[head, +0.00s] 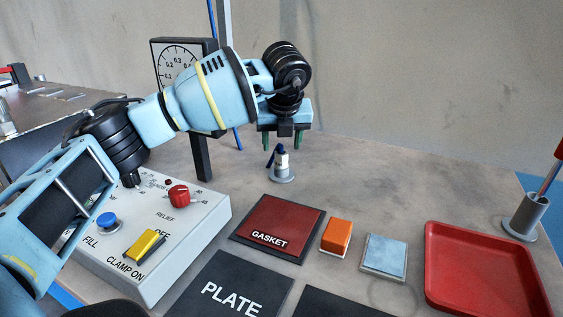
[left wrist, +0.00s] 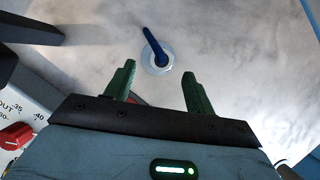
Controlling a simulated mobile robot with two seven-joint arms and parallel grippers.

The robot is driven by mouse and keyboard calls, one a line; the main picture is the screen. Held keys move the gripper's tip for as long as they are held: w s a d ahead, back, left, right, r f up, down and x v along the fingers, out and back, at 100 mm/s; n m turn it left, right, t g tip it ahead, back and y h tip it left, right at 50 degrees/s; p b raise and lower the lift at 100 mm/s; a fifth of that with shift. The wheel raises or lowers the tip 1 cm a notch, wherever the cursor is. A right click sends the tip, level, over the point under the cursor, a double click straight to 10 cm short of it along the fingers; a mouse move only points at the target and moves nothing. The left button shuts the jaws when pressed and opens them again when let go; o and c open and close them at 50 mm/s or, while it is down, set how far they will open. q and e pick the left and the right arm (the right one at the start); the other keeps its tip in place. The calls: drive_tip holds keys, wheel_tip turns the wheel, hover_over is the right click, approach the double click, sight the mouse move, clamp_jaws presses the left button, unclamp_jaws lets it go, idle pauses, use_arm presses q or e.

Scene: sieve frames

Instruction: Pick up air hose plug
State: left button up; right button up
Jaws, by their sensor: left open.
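In the left wrist view the plug (left wrist: 161,60) shows as a blue piece over a pale ring, beyond and between the fingertips. My left gripper (head: 283,142) is open and empty above the plug, its green fingers pointing down. The fingers (left wrist: 158,72) also show in the left wrist view, apart from the plug. My right gripper is not in view.
A control box (head: 190,219) with knobs stands left, below my left arm. A gauge (head: 178,65) on a dark post stands behind the arm. A red gasket mat (head: 280,215), an orange block (head: 336,236), a blue block (head: 384,256) and a red tray (head: 480,270) lie in front and right.

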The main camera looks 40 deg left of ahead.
sight(282, 153)
use_arm(q)
drive_tip(key=x, duration=0.4)
drive_tip(key=shift+c, duration=0.3)
drive_tip(key=c, duration=1.1)
drive_tip(key=shift+r, duration=0.15)
drive_tip(key=shift+r, duration=1.5)
drive_tip(key=shift+s+d+r, duration=0.1)
drive_tip(key=shift+s+r, duration=0.05)
drive_tip(key=shift+r, duration=0.1)
drive_tip(key=s+d, duration=0.2)
drive_tip(key=s, duration=0.2)
drive_tip(key=s+d, duration=0.3)
drive_tip(key=s, duration=0.2)
drive_tip(key=s+d+r, duration=0.1)
drive_tip(key=s+d, duration=0.1)
drive_tip(key=s, duration=0.2)
drive_tip(key=shift+s+d+r, duration=0.15)
drive_tip(key=shift+s+d, duration=0.05)
drive_tip(key=shift+s, duration=0.2)
